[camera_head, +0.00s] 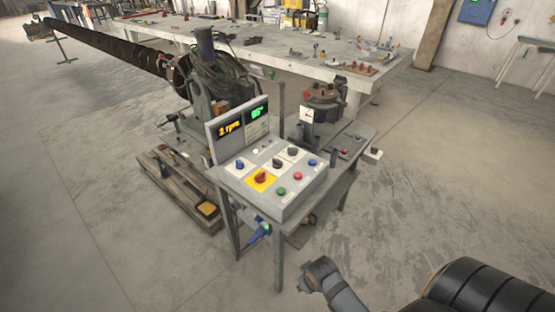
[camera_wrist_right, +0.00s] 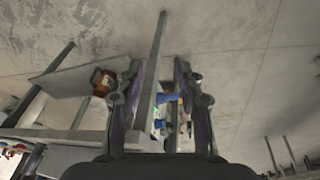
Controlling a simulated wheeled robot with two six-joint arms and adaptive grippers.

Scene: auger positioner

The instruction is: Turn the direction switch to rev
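The control panel (camera_head: 291,205) is a grey sloped box on a small metal stand. Its face carries several knobs and buttons: a black knob (camera_head: 277,163), another black knob (camera_head: 292,151), a blue one (camera_head: 239,164) at the left, a blue one (camera_head: 312,162) at the right, and a red knob (camera_head: 261,176) on a yellow plate. The labels are too small to read, so I cannot tell which is the direction switch or its setting. My right gripper (camera_wrist_right: 158,70) is open and empty in the wrist view, below and in front of the panel. My left gripper is out of view.
A display (camera_head: 230,128) reading "1 rpm" stands behind the knobs. A long auger (camera_head: 110,52) runs to the upper left. A wooden pallet (camera_head: 172,195) lies left of the stand. A stand leg (camera_head: 278,265) reaches toward my right arm. Open floor lies right.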

